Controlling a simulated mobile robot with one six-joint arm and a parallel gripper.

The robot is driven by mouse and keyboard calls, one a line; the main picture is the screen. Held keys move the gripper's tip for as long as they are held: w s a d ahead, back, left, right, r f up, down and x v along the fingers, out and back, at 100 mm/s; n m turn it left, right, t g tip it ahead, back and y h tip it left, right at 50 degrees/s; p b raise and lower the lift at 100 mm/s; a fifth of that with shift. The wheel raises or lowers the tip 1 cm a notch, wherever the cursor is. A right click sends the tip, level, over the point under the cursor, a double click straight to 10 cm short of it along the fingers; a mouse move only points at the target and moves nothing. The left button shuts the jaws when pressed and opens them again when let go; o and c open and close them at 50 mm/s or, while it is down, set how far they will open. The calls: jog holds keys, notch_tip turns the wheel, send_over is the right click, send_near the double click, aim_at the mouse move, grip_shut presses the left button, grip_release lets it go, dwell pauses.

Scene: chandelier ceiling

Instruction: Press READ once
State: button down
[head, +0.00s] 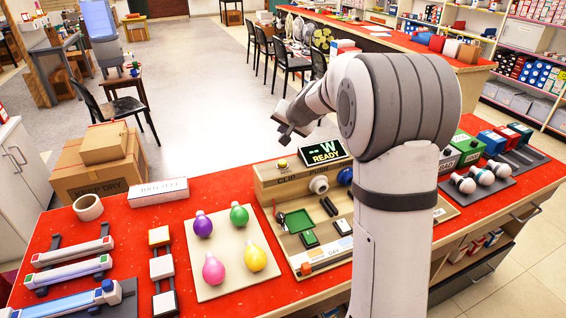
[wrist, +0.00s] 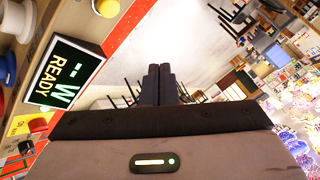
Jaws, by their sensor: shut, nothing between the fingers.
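The tester (head: 262,178) stands on the red counter, a tan panel with the words CLIP and PUSH. Its black display (head: 325,152) reads "-- W READY" in green; the display also shows in the wrist view (wrist: 65,72). A yellow button (head: 283,164) sits left of the display, and it also shows at the top of the wrist view (wrist: 106,7). I cannot make out a READ label on any button. My gripper (head: 287,128) is shut and empty in the air above and behind the tester, apart from it. Its closed fingers point over the floor in the wrist view (wrist: 158,75).
A board with several coloured bulbs (head: 228,250) lies left of the tester. A round white socket (head: 319,185) and a green tray (head: 295,221) are on the tester. Boxes and white bulbs (head: 485,175) stand to the right. My arm hides part of the tester's right side.

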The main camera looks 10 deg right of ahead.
jog(key=b, duration=0.6)
send_over(284, 164)
notch_tip(284, 164, down, 8)
jog(key=shift+r, duration=0.1)
jog(key=shift+f+b, duration=0.5)
jog(key=shift+b, duration=0.15)
jog(key=shift+f, duration=0.2)
dwell(1.1)
jog(key=shift+f+b, duration=0.25)
jog(key=shift+b, duration=0.35)
jog(key=shift+f+b, duration=0.4)
jog(key=shift+b, duration=0.15)
dwell(0.4)
jog(key=shift+r, duration=0.15)
jog(key=shift+r+p, duration=0.65)
jog(key=shift+r, duration=0.1)
